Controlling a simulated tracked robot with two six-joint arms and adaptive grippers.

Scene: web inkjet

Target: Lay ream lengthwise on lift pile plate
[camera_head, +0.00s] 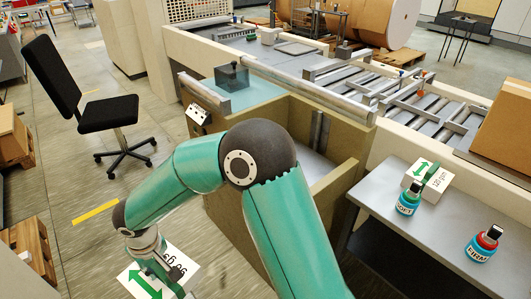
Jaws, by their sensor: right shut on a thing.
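A white ream (181,260) with a green arrow and a black gsm label is at the bottom left, low beside the machine. My right gripper (155,262) is shut on this ream. A flat grey plate (312,165), which looks like the lift pile plate, lies down inside the beige-walled bay; my right arm hides part of it. The ream is left of and nearer than this bay, apart from it. My left gripper is not in view.
The bay's beige walls (335,185) stand up around the plate. A black chair (107,112) is at the left.

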